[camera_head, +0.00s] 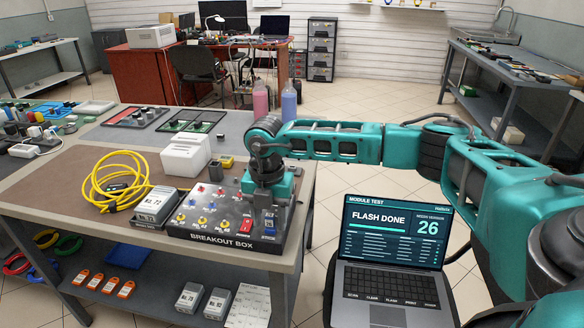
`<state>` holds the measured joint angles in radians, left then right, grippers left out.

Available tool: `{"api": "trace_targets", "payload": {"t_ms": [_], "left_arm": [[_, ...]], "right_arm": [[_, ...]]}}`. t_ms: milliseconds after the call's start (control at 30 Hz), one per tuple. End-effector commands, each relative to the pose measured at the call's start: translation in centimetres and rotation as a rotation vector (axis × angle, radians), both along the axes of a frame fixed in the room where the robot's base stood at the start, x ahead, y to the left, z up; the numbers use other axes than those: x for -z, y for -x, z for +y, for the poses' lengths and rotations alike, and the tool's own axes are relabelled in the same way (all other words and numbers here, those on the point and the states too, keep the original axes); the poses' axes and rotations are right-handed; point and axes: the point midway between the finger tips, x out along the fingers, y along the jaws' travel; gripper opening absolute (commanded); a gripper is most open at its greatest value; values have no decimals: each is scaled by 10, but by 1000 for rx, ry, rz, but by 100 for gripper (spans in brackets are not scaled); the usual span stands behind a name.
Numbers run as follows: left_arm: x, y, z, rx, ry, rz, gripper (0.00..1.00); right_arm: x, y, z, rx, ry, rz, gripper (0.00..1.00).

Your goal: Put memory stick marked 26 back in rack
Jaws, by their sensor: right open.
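My right gripper (268,222) points down at the right end of the breakout box (236,238), with its jaws open. The gripper and wrist cover that part of the box, so I cannot tell if a memory stick is between the fingers. A small red part (246,222) stands on the box just left of the gripper. Several small orange sticks (97,281) lie in a row on the lower shelf; their marks are too small to read. I cannot make out a stick marked 26 or be sure which thing is the rack. My left gripper is not in view.
A laptop (391,240) at right reads "FLASH DONE" and 26. A grey numbered module (156,204), coiled yellow cable (104,185) and white box (186,155) stand on the bench (60,190). Two grey modules (203,300) and a paper sheet (248,306) lie on the lower shelf.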

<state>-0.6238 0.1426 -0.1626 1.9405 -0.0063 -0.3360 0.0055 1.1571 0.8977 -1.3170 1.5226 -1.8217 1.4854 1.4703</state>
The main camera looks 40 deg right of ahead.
Motion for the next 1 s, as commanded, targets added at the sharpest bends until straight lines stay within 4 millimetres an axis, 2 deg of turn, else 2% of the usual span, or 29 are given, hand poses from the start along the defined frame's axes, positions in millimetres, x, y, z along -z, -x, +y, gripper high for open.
{"api": "trace_targets", "payload": {"t_ms": [433,933,1000], "left_arm": [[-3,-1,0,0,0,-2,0],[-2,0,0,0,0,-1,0],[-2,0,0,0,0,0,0]], "right_arm": [[0,0,0,0,0,0,48],[0,0,0,0,-1,-1,0],[0,0,0,0,-1,-1,0]]}}
